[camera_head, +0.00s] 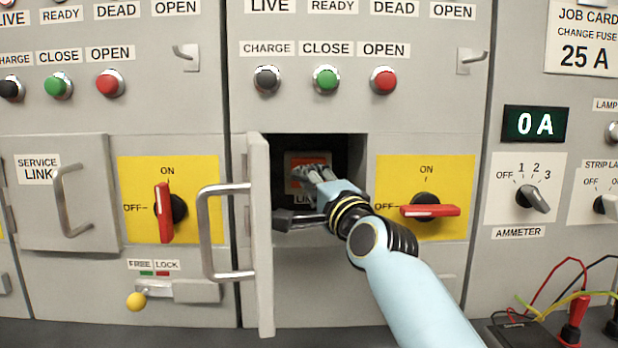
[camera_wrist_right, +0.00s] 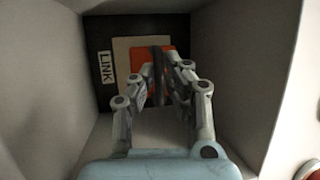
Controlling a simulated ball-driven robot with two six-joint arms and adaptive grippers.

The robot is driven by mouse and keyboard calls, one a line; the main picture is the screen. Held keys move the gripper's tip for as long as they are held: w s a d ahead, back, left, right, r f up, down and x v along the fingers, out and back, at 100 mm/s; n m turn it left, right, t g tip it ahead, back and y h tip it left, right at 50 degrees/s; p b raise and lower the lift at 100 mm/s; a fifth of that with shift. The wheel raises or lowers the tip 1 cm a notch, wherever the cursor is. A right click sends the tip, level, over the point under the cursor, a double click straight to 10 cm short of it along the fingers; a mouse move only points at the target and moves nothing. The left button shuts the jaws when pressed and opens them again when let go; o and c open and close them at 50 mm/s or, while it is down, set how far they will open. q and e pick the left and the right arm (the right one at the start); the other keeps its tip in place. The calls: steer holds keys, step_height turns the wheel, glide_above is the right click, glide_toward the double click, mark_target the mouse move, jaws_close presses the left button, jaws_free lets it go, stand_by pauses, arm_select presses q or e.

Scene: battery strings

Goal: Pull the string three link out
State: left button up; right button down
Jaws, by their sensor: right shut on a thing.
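The link (camera_head: 297,180) is a red-orange piece on a tan plate, set in the open compartment in the middle panel. In the right wrist view its red-orange body (camera_wrist_right: 167,53) shows at the back of the compartment, next to a LINK label (camera_wrist_right: 107,67). My right gripper (camera_head: 312,172) reaches into the compartment, and its fingers (camera_wrist_right: 163,78) are closed on a dark upright part at the front of the link. The fingers hide part of the link. The compartment door (camera_head: 259,290) stands open to the left. My left gripper is not in view.
The open door's handle (camera_head: 206,235) juts out left of my right arm. A red rotary switch (camera_head: 430,211) points to OFF right of the opening. Another red switch (camera_head: 165,212) on the left panel points to ON. Test leads (camera_head: 572,335) stand at lower right.

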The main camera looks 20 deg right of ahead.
steer(key=shift+s+a+f, duration=0.1)
steer(key=shift+s+a, duration=0.05)
steer(key=shift+s, duration=0.5)
steer(key=c, duration=1.8)
jaws_free()
steer(key=shift+w+f, duration=0.1)
steer(key=shift+w, duration=0.1)
steer(key=o, duration=0.4)
steer(key=shift+s, duration=0.1)
steer(key=v, duration=1.2)
